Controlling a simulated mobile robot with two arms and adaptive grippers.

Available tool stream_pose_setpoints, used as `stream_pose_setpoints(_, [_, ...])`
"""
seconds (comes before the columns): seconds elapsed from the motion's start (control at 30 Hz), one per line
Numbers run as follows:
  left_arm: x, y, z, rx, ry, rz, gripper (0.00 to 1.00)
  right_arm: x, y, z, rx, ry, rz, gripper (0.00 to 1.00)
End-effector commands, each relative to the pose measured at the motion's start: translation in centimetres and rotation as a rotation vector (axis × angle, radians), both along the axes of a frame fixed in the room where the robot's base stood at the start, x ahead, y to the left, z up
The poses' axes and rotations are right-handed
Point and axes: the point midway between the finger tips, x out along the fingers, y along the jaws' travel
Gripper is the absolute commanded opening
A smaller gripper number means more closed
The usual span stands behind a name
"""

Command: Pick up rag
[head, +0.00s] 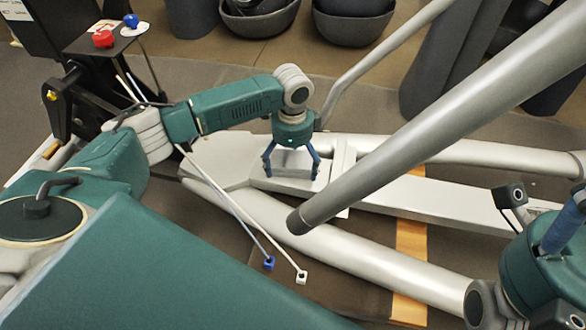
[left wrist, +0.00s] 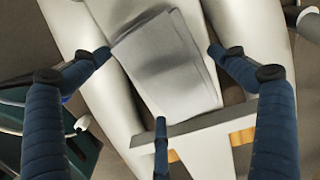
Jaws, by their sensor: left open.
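The rag (left wrist: 165,65) is a folded light grey cloth lying flat on the pale frame of the elliptical machine. In the head view the rag (head: 291,160) shows between and behind the fingers of my left gripper (head: 291,174). This gripper is open and points down just above the cloth. In the left wrist view its blue fingers (left wrist: 160,85) spread around the rag, one at each side and one at its near edge, with nothing held. My right gripper (head: 562,232) is partly in view at the lower right edge; its fingertips are cut off.
A thick grey tube (head: 420,125) of the machine slants across the scene, right of my left gripper. White rails (head: 350,250) run to the right over an orange-brown strip (head: 410,240). Dark bowls (head: 260,18) stand at the back. Red and blue knobs (head: 103,38) sit at upper left.

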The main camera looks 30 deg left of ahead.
Motion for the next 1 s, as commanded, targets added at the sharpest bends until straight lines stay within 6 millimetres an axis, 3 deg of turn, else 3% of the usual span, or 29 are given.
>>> stream_pose_setpoints(0.3, [0.0, 0.0, -0.48, 0.0, 0.0, 0.0, 0.95, 0.01, 0.05, 0.25, -0.001, -0.01, 0.0, 0.61])
stream_pose_setpoints(0.53, [-0.01, 0.01, -0.49, 0.0, 0.0, 0.0, 0.49, 0.02, 0.07, 0.24, -0.001, -0.01, 0.0, 0.61])
stream_pose_setpoints(1.0, [-0.01, 0.01, -0.06, 0.0, 0.0, 0.0, 0.48, -0.03, 0.05, 0.49, -0.001, -0.012, 0.0, 0.61])
